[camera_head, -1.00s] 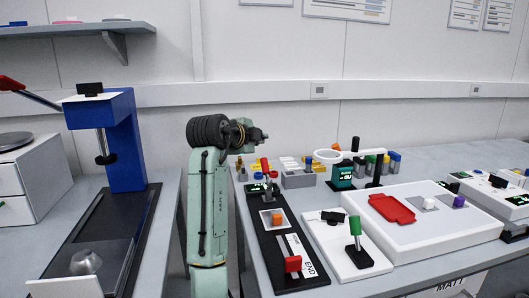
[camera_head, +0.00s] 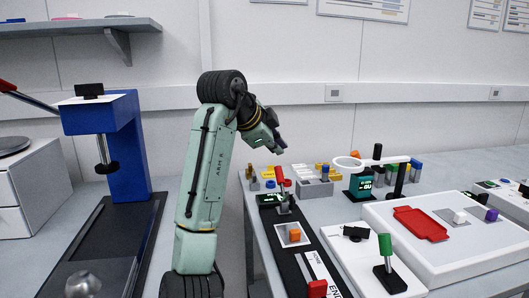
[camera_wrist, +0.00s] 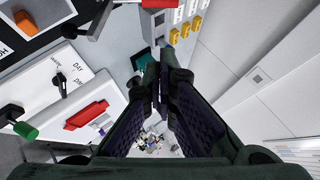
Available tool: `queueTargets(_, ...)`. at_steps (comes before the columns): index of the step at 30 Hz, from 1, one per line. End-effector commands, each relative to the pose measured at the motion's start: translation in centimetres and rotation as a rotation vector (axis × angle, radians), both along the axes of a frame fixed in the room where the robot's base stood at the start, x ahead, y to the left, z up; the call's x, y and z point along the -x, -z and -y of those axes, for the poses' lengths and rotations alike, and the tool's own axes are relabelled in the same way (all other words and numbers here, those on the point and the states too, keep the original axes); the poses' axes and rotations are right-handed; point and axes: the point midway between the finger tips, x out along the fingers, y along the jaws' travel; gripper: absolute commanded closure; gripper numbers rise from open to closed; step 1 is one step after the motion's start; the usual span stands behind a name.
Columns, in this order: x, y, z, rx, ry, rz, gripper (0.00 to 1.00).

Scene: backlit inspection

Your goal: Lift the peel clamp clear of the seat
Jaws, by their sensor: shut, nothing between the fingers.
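My gripper (camera_head: 279,145) is shut and empty, above the back of the right-hand bench; in the wrist view its dark fingers (camera_wrist: 160,75) meet at the tips. No label marks the peel clamp, so I cannot tell which part it is. A black test plate (camera_head: 268,222) carries a red-handled lever (camera_head: 281,178) at its far end, just below and near my gripper. An orange block (camera_head: 294,235) sits on a pale square mid-plate, also in the wrist view (camera_wrist: 26,20). A red block (camera_head: 317,289) sits by a white strip at its near end. My gripper touches none of these.
A white panel holds a green-knobbed lever (camera_head: 386,245). A red tray (camera_head: 420,223) lies on a white box. A teal display unit (camera_head: 360,185) with a white ring and several small blocks stand at the back. A blue press (camera_head: 118,150) stands left, across a gap.

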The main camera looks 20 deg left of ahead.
Motion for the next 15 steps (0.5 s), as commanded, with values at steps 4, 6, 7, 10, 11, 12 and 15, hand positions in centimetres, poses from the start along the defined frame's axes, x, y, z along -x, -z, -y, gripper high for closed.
queueTargets(4,-2.2,1.9,0.5,0.002,0.002,-0.003,1.00)
queueTargets(6,-3.3,2.9,0.8,0.001,0.001,-0.003,1.00)
queueTargets(7,-3.8,3.3,0.9,0.001,0.001,-0.003,1.00)
queueTargets(10,-5.4,4.7,1.3,0.002,0.001,-0.001,1.00)
queueTargets(11,-5.8,5.1,1.3,0.001,0.000,-0.002,1.00)
queueTargets(12,-6.3,5.6,1.5,0.001,0.000,-0.001,1.00)
queueTargets(15,-6.8,6.9,0.4,0.002,-0.003,-0.001,1.00)
